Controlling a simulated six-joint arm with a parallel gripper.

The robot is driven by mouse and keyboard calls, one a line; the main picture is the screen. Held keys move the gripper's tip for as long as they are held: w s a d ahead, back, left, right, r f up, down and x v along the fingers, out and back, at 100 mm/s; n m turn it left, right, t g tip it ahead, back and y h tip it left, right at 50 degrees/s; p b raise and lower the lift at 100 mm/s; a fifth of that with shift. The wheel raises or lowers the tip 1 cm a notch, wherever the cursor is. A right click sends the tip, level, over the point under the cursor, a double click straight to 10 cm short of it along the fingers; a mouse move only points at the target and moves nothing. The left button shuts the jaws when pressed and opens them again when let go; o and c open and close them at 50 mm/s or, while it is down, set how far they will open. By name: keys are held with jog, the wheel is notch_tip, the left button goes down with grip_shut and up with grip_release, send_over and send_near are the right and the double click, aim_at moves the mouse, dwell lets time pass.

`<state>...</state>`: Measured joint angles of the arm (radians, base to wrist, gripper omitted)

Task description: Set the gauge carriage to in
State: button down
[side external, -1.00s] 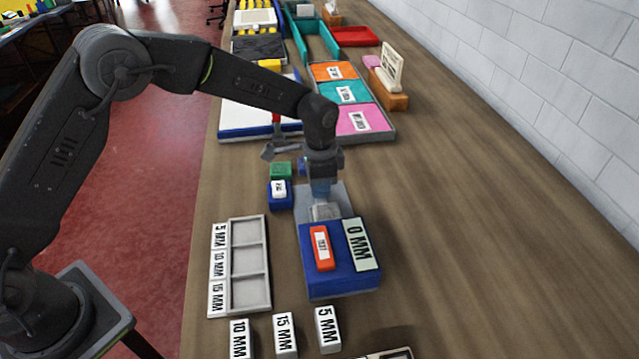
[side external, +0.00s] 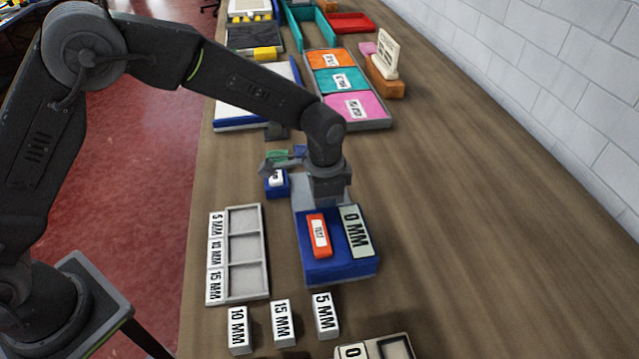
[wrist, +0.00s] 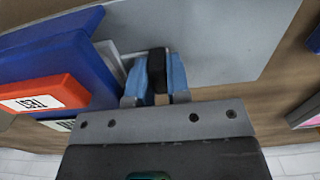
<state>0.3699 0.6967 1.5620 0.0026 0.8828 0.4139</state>
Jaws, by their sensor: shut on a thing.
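The gauge is a blue block (side external: 340,262) with a red TEST bar (side external: 319,236) and a pale 0 MM plate (side external: 356,231) on top. A flat grey plate (side external: 306,196) extends behind it. My gripper (side external: 328,201) is low over that plate, close against the block's back side. In the wrist view its blue fingers are shut on a black upright piece (wrist: 157,68), seemingly the carriage's handle. A light grey carriage part (wrist: 117,61) shows beside the fingers, near the blue block. My gripper hides most of the carriage in the side view.
A grey tray (side external: 264,247) with 5, 10 and 15 MM labels lies left. Loose 10 MM (side external: 238,330), 15 MM (side external: 283,323) and 5 MM (side external: 325,316) blocks stand in front. A small blue box (side external: 276,186) sits left of the plate. The tabletop at right is clear.

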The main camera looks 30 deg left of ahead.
jog(key=shift+s+d, duration=0.2)
jog(key=shift+d, duration=0.05)
jog(key=c, duration=1.1)
grip_release()
jog(key=w+a, duration=0.5)
jog(key=a, duration=0.1)
jog(key=shift+w, duration=0.35)
notch_tip(320, 180, up, 14)
jog(key=shift+s+a+r+n+t, duration=0.7)
jog(key=shift+s+a+r, duration=0.9)
jog(key=shift+s, duration=1)
jog(key=shift+s+a+r+n+t, duration=0.35)
jog(key=shift+s+a+r+n, duration=1)
jog(key=shift+s, duration=1.25)
jog(key=shift+s+a+r+n+t, duration=0.55)
jog(key=shift+s+a+r, duration=1.05)
jog(key=shift+s+r, duration=0.75)
